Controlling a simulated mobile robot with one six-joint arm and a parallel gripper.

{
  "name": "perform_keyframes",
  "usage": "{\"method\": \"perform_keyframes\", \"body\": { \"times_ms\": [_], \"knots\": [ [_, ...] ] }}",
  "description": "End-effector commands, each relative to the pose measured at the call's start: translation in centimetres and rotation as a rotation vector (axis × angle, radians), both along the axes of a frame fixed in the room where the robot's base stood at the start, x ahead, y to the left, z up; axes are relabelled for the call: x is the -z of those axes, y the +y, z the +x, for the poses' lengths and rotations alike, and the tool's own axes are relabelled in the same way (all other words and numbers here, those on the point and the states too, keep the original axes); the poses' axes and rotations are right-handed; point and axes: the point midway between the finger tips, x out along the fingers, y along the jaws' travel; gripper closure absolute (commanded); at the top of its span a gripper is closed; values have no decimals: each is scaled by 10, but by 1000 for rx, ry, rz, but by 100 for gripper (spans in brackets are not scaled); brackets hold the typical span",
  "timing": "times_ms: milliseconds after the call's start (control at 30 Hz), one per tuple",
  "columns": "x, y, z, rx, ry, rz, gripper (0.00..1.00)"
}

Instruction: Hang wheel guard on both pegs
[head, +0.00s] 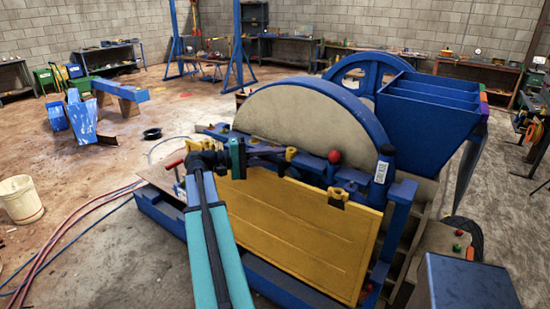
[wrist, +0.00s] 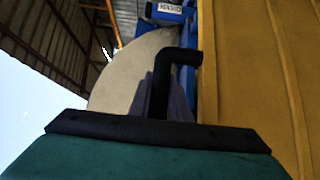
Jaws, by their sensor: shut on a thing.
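The wheel guard is a large yellow panel (head: 290,235), standing nearly upright against the front of the blue crusher, below its grey wheel (head: 298,112). My gripper (head: 252,158) is at the panel's upper left, shut on the guard. In the wrist view the panel (wrist: 260,70) fills the right side, and a black bent bar (wrist: 166,85) rises beside it. The pegs, and whether the lugs sit on them, I cannot make out.
The blue crusher frame (head: 388,240) surrounds the guard, with a red knob (head: 334,157) above it. A blue hopper (head: 425,105) stands at the right.

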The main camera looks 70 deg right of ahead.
Motion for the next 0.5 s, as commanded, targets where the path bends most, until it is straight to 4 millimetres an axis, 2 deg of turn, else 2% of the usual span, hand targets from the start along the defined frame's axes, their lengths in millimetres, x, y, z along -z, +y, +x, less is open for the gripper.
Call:
{"method": "perform_keyframes", "body": {
  "times_ms": [500],
  "knots": [
    [3, -27, -7, 1, 3, -4, 100]
  ]
}}
